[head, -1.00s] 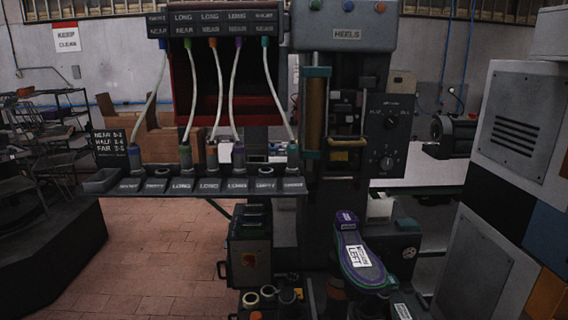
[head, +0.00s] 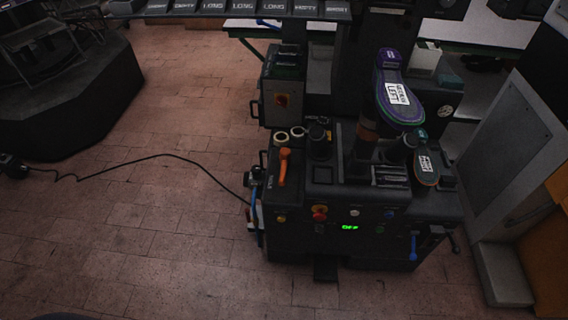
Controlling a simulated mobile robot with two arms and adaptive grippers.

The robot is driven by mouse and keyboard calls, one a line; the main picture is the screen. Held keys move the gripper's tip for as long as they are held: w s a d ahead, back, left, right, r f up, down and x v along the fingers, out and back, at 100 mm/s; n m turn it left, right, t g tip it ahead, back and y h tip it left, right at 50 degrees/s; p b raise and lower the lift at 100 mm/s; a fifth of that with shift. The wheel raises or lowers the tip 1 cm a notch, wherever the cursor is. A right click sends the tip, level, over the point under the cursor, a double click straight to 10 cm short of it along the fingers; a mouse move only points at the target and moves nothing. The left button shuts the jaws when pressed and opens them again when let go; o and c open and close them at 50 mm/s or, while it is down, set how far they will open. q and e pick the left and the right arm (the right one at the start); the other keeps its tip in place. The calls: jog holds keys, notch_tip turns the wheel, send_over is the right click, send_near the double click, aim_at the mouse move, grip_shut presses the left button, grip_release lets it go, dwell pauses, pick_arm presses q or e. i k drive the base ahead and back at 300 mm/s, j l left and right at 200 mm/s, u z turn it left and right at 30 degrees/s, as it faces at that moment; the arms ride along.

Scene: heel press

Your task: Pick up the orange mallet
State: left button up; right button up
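An orange mallet-shaped piece (head: 283,167), with a short head and a long handle, sits at the left end of the dark press's top in the head view. I cannot tell whether it lies flat or hangs in a holder. Neither of my grippers shows in the head view.
The dark press (head: 345,232) has buttons and a green display on its front. A purple-edged sole marked LEFT (head: 400,96) stands above it, with a smaller sole (head: 427,166) at right. Two pale rings (head: 290,136) lie behind the orange piece. A black cable (head: 150,157) crosses the open brick floor.

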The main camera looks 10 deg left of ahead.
aim_at(285, 153)
jog(key=i+l, duration=0.1)
jog(key=l, duration=0.5)
jog(key=i+l+u, duration=0.15)
jog(key=l, duration=1.05)
jog(key=i+u, duration=0.05)
